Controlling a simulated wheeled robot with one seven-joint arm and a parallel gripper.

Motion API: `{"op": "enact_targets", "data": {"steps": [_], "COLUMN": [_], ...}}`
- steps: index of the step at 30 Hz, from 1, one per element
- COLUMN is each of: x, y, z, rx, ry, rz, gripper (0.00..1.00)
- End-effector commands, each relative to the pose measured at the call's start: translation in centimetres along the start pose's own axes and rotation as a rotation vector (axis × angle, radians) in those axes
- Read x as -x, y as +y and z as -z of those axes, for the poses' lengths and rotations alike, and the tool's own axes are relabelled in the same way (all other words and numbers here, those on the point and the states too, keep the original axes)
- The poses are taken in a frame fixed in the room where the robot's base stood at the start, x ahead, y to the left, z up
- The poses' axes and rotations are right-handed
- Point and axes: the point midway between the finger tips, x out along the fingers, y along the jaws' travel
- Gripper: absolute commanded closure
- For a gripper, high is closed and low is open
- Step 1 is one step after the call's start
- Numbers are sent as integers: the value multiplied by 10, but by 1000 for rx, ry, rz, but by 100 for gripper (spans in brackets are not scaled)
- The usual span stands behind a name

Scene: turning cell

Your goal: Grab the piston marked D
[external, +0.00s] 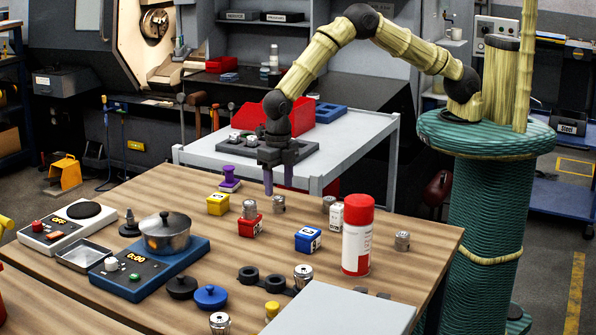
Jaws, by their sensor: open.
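A red-capped spray can (357,240) and white bottle (336,216) stand right of the gripper. Yellow (217,204), red (250,227) and blue (308,239) blocks are nearby. A pot (165,235) sits on a blue hotplate at left. A grey panel (340,312) covers the front.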

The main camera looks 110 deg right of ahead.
Motion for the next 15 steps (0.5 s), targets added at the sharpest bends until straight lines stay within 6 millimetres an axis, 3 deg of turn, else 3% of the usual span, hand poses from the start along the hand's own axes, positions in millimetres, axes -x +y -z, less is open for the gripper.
{"op": "enact_targets", "data": {"steps": [4,15], "x": [-7,-50], "y": [0,0], "z": [0,-2], "rx": [1,1], "ry": [1,0], "rz": [2,0], "gripper": [42,42]}}
